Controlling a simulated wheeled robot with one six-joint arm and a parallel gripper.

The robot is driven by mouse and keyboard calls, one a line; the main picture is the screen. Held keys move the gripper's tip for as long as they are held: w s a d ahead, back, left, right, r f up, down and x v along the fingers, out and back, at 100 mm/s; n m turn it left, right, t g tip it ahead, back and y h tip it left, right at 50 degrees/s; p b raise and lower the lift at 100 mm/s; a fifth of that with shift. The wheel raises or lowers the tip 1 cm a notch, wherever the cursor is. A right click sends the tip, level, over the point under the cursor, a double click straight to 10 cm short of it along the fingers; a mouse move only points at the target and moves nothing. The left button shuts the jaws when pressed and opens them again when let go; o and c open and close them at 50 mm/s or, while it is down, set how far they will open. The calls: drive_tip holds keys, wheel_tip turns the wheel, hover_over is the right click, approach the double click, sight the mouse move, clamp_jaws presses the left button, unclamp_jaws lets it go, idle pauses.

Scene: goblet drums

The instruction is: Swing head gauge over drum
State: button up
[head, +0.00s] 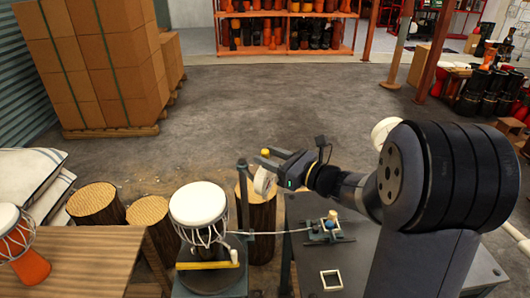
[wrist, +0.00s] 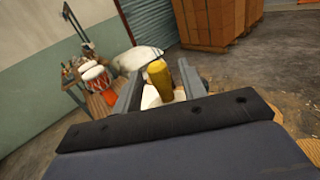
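The goblet drum (head: 200,228) stands upright on a dark stand in the head view, its round white head (head: 198,203) facing up. The head gauge (head: 263,182), a pale disc, is right of the drum, beside a dark upright post (head: 243,195), not over the drum head. A yellow knob (head: 265,152) is just above it. My gripper (head: 268,160) is at the knob. In the wrist view the yellow knob (wrist: 158,78) stands between the fingers of my gripper (wrist: 160,72), with narrow gaps at its sides. The gripper looks open around it.
A yellow bar (head: 205,264) crosses the stand's front. A pale rod runs right to a small fixture (head: 328,228) on the grey table (head: 378,270), near a white square frame (head: 331,280). A wooden table (head: 75,265) is left; log stumps (head: 95,203) stand behind.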

drive_tip(key=shift+x, duration=0.9)
drive_tip(key=shift+c, duration=0.2)
clamp_jaws()
